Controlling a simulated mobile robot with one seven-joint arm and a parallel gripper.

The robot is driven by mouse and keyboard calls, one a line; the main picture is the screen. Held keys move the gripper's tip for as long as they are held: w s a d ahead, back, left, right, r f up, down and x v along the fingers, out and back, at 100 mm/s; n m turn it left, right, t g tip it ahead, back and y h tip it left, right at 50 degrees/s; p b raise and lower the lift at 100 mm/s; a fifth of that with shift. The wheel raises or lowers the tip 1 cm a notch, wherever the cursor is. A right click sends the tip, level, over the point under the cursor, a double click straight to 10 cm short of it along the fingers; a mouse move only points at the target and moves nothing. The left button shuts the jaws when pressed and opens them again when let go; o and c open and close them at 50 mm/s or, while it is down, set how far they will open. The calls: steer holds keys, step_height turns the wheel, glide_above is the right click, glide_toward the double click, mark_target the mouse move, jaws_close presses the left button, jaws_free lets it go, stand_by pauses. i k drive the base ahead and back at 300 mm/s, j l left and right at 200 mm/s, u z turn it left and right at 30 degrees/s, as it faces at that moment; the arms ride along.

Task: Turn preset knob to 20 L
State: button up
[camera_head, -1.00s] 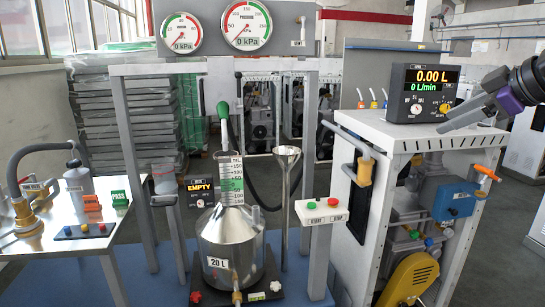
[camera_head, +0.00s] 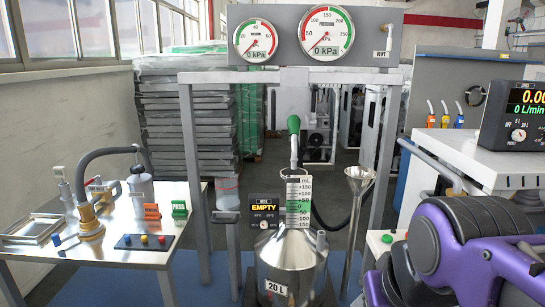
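The black dispenser display box (camera_head: 515,112) stands on the white cabinet at the right, cut off by the picture edge. Its lit display reads 0.00 and 0 L/min as far as it shows. A small round white preset knob (camera_head: 518,135) is on its lower front. The marks around it are too small to read surely. My purple and dark arm links fill the lower right, in front of the cabinet. My gripper's fingertips do not show. A steel can (camera_head: 290,262) labelled 20 L stands at the bottom centre, under a green-handled nozzle (camera_head: 294,135).
A steel funnel (camera_head: 358,180) stands right of the can. A metal side table (camera_head: 120,257) with fittings is at the left. Two gauges (camera_head: 326,32) reading 0 kPa hang above on a grey frame.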

mark_target(519, 135)
steer(key=z, duration=1.4)
